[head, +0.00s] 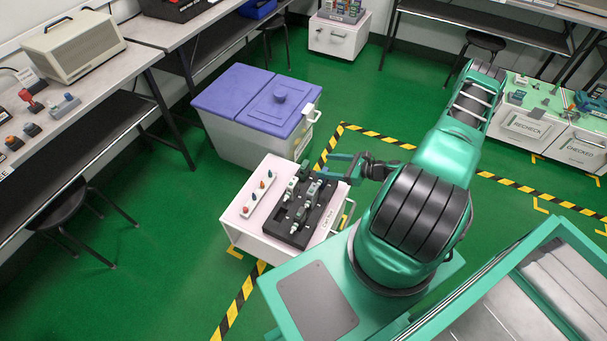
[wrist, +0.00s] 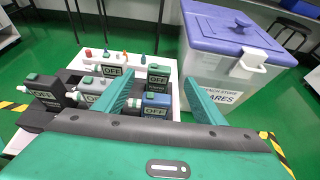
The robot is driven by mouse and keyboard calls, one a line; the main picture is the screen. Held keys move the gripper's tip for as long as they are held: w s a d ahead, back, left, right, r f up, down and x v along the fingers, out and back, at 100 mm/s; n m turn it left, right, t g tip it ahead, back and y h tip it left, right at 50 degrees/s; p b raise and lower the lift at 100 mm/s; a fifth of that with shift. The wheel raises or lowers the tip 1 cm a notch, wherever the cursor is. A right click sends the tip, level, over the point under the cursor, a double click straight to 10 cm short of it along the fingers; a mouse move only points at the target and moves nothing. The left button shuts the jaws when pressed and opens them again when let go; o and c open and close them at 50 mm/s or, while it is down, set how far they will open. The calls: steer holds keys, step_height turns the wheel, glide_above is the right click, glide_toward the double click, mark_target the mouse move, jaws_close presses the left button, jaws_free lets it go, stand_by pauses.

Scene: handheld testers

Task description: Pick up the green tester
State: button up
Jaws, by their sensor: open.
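In the head view my gripper (head: 334,168) is at the right side of the tray. I cannot tell its exact height above the testers.
Grey (wrist: 92,95) and black (wrist: 44,94) testers stand left of my fingers, on the black tray (head: 300,238). A white strip with coloured knobs (head: 248,208) lies beside the tray on the cart (head: 250,241). A purple-lidded bin (head: 235,138) stands close behind.

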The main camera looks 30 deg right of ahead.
mark_target(307, 165)
steer(key=x, duration=1)
steer(key=c, duration=1.5)
